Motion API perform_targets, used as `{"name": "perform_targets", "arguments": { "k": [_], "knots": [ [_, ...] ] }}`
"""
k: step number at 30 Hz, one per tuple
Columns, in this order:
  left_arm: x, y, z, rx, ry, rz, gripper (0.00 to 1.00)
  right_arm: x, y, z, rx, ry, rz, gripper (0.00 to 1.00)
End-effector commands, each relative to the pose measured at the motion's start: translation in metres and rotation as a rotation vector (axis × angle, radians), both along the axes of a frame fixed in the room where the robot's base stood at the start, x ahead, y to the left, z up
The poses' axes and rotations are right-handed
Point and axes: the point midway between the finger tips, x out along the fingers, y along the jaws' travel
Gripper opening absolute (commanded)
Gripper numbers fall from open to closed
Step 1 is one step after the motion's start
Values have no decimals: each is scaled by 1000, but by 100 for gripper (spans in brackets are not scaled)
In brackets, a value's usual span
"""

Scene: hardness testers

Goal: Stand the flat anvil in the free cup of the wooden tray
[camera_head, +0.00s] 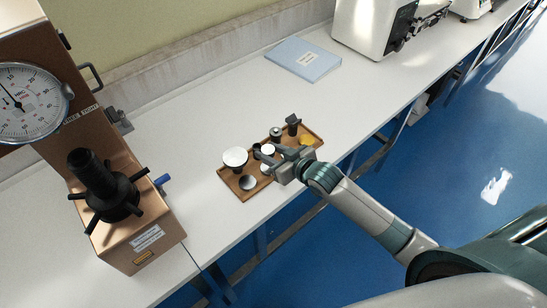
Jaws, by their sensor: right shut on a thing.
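The wooden tray (243,198) lies on the white bench, with several small metal parts in or over it. My right gripper (263,154) reaches in from the right, low over the middle of the tray. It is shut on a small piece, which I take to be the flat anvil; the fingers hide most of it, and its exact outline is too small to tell. The free cup cannot be made out for sure. My left gripper is not in view.
On the tray are a wide pale disc (235,157), a grey disc (247,183), a dark round part (276,132), a dark upright block (293,122) and a yellow piece (307,140). A hardness tester (130,225) stands left. A blue folder (303,59) lies behind.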

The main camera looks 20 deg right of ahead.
Motion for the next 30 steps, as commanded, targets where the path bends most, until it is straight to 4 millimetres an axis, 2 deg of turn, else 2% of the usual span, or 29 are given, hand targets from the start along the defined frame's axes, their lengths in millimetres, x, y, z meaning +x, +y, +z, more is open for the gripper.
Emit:
{"name": "perform_targets", "arguments": {
  "k": [2,16,30],
  "knots": [
    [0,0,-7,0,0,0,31,7,3,-1,1,-3,0,14],
    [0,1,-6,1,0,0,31,42,15,1,0,-3,-1,14],
    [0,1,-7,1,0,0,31,53,19,1,0,-2,0,14]
  ]
}}
